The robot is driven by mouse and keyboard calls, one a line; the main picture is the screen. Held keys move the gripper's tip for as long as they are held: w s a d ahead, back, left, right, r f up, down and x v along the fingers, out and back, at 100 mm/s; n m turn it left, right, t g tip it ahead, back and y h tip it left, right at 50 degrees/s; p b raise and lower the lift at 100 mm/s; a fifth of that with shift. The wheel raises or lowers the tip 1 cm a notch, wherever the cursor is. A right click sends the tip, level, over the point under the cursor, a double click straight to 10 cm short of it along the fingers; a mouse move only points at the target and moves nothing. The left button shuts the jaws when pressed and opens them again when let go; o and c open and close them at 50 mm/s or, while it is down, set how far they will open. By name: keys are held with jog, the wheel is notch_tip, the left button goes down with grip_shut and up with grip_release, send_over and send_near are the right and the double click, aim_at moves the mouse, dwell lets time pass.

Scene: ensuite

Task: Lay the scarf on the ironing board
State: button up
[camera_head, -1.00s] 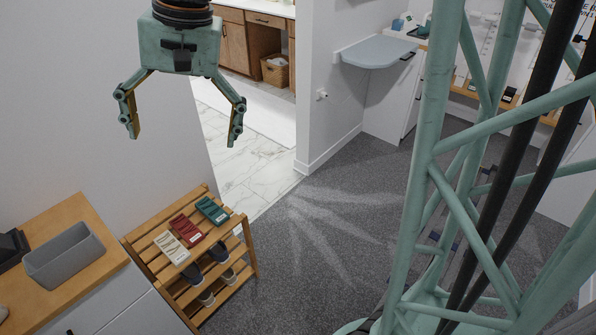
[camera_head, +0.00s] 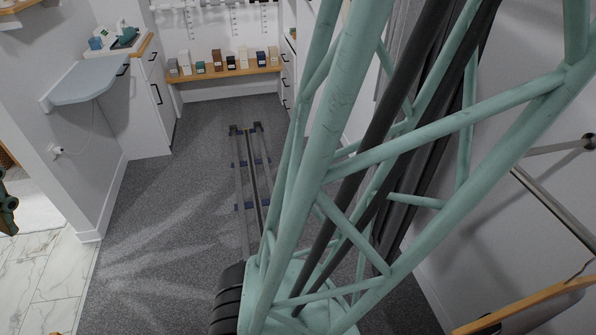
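The ironing board (camera_head: 88,84) is a pale blue-grey flap fixed to the wall at the upper left. Its top looks bare. A small part of my gripper (camera_head: 8,212) shows at the left edge, well below and left of the board. Most of it is cut off, so its opening does not show. I cannot make out a scarf in the present view.
My rail (camera_head: 248,185) runs along the grey carpet (camera_head: 165,215), which is open left of it. A white counter (camera_head: 116,47) holding small items adjoins the board. A low wooden shelf (camera_head: 225,76) with several boxes stands at the back. A wall bar (camera_head: 555,207) is at the right.

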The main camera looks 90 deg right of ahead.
jog(key=s+d+n+t+h, duration=0.1)
jog(key=s+d+n, duration=0.1)
jog(key=s, duration=1)
jog(key=shift+d+f, duration=0.15)
jog(key=shift+d, duration=0.4)
jog(key=shift+w, duration=0.1)
jog(key=c, duration=1.5)
jog(key=shift+c, duration=0.2)
